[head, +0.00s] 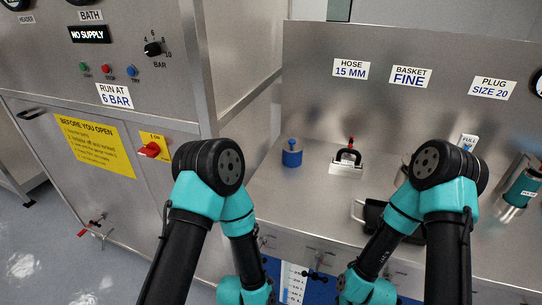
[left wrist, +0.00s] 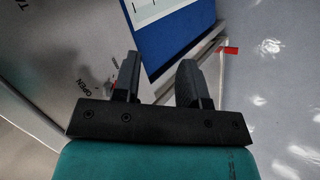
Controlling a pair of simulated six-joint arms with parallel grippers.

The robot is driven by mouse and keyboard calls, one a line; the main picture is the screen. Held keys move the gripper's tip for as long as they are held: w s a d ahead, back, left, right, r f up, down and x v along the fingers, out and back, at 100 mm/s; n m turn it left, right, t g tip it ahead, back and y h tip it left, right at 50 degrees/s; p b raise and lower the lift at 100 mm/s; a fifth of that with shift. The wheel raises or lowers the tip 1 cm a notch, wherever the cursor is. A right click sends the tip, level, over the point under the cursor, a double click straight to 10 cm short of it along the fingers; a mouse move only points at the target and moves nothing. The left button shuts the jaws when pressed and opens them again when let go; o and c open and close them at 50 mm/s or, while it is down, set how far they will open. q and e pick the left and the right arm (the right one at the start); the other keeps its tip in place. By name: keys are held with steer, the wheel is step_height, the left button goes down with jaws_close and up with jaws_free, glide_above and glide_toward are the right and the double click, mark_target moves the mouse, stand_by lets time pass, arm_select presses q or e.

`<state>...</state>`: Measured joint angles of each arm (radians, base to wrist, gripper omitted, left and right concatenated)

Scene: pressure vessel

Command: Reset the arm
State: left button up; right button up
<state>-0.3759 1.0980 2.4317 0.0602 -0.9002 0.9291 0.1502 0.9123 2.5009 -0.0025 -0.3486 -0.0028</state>
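My left gripper (left wrist: 159,62) shows in the left wrist view with its two dark fingers apart and nothing between them. Behind the fingers are a grey metal surface marked OPEN (left wrist: 92,92) and a blue panel (left wrist: 180,35). In the head view my two black and teal arms are bent, with their elbows high in front of the steel bench and their lower parts reaching down out of the frame. Both grippers are out of the head view, and my right gripper shows in no view.
A steel cabinet with a red switch (head: 150,149) stands at the left.

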arm_select(q)
steer(key=s+a+f+m+g, duration=0.1)
steer(key=s+a+m+g, duration=0.1)
steer(key=a, duration=0.8)
steer(key=s+a+f+m+g+y, duration=0.1)
steer(key=s+a+m+g, duration=0.2)
steer(key=s+a, duration=0.3)
steer(key=a+m, duration=0.1)
steer(key=a, duration=0.3)
steer(key=shift+a+f, duration=0.2)
steer(key=shift+f, duration=0.2)
